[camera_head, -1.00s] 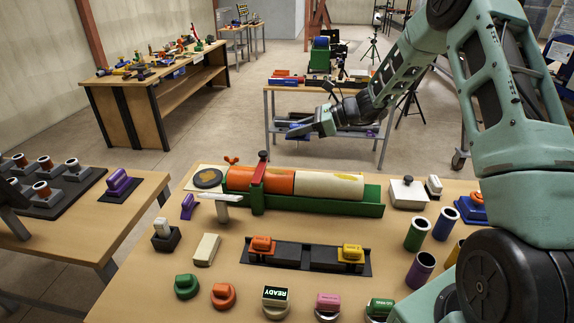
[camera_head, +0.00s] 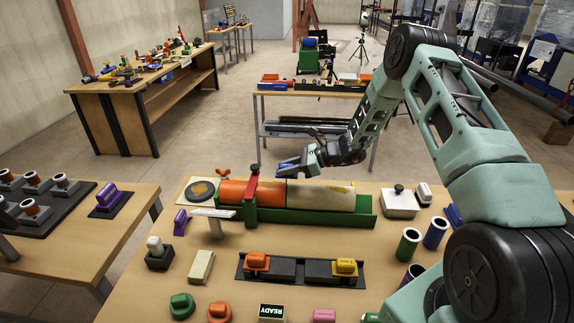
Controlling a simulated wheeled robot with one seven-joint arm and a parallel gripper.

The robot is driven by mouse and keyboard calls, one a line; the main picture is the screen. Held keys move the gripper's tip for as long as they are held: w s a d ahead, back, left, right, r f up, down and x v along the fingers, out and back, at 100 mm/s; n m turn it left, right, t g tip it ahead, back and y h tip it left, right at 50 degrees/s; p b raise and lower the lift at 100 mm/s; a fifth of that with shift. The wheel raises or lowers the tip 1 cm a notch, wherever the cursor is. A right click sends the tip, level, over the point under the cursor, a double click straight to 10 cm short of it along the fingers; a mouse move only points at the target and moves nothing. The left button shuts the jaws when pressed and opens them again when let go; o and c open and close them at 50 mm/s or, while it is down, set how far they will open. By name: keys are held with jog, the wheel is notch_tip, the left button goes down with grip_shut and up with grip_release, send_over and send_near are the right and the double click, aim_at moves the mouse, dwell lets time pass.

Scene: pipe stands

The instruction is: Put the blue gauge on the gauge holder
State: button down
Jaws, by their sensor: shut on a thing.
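My gripper (camera_head: 296,169) is shut on a small blue piece, which I take to be the blue gauge (camera_head: 287,168). It holds the gauge in the air, in the picture just above the orange and cream pipe; most of the gauge is hidden by the fingers. A long black holder (camera_head: 302,279) lies on the near table, with an orange gauge (camera_head: 256,262) at its left end and a yellow gauge (camera_head: 346,267) at its right end. Its middle bears no coloured gauge. I cannot tell for sure that this is the gauge holder.
A green stand (camera_head: 315,215) with a red clamp (camera_head: 250,193) bears the pipe. A white box (camera_head: 400,203) and upright tubes (camera_head: 408,243) stand at right. Several coloured knobs line the front. A purple gauge (camera_head: 107,196) sits on a black plate on the left table.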

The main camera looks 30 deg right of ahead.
jog(key=shift+f, duration=0.1)
jog(key=shift+f+b, duration=0.6)
jog(key=shift+b, duration=0.1)
jog(key=c, duration=1.1)
grip_release()
jog(key=shift+r, duration=0.1)
jog(key=shift+r+p, duration=0.25)
jog(key=shift+p, duration=0.1)
jog(key=b+v, duration=0.3)
jog(key=v, duration=0.9)
jog(key=shift+s+r+b, duration=0.1)
jog(key=shift+r+b, duration=0.15)
jog(key=shift+b, duration=0.1)
